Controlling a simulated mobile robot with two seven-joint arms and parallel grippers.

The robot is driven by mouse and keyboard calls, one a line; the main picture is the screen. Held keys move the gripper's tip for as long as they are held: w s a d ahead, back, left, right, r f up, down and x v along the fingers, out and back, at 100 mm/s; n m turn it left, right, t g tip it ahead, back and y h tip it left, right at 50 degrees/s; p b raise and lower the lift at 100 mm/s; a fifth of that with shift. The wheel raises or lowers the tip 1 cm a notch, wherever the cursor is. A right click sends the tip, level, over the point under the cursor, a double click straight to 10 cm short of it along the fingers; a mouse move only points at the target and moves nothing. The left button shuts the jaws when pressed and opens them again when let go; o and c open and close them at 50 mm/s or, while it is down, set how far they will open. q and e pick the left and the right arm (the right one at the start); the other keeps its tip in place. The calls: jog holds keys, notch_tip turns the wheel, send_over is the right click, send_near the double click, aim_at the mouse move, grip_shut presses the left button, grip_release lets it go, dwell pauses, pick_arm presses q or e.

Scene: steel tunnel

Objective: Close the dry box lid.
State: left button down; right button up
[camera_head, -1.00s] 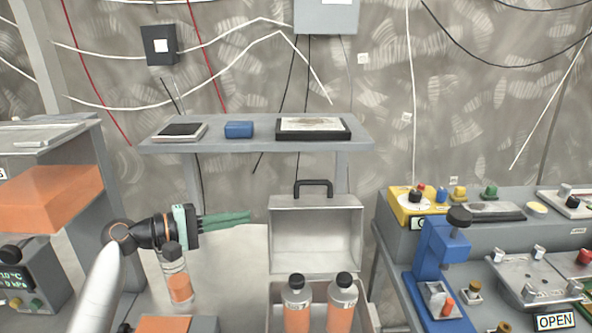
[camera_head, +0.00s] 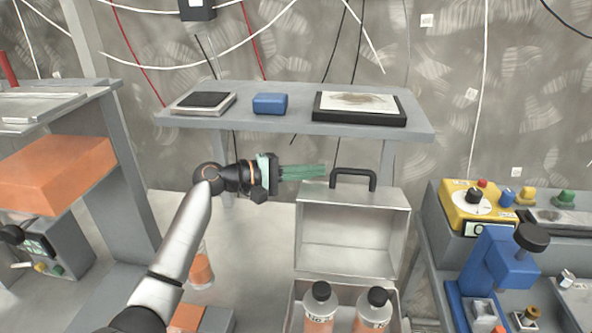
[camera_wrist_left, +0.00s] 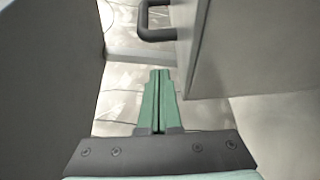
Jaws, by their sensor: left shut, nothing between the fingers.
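The dry box is a grey metal case whose lid (camera_head: 350,240) stands open and upright, with a black handle (camera_head: 353,175) on its top edge. The box body (camera_head: 292,312) below holds two bottles with black caps (camera_head: 320,300). My left gripper (camera_head: 325,171) has green fingers, shut and empty, at the lid's upper left near the handle. In the left wrist view the shut fingers (camera_wrist_left: 160,75) point ahead. Contact with the lid cannot be told. My right gripper is not in view.
A grey shelf (camera_head: 290,122) behind holds a tablet (camera_head: 204,101), a blue box (camera_head: 270,103) and a framed plate (camera_head: 360,108). A bench with a blue press (camera_head: 500,262) stands at the right. An orange block (camera_head: 55,165) sits on the left rack.

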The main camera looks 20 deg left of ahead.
aim_at(324, 185)
pick_arm(q)
jog(key=shift+s+d+r+p, duration=0.15)
jog(key=shift+s+d+p, duration=0.25)
jog(key=shift+d, duration=0.35)
jog(key=shift+s+d+r+p, duration=0.15)
jog(key=shift+s+d+p, duration=0.2)
jog(key=shift+d, duration=0.35)
jog(key=shift+s+d, duration=0.1)
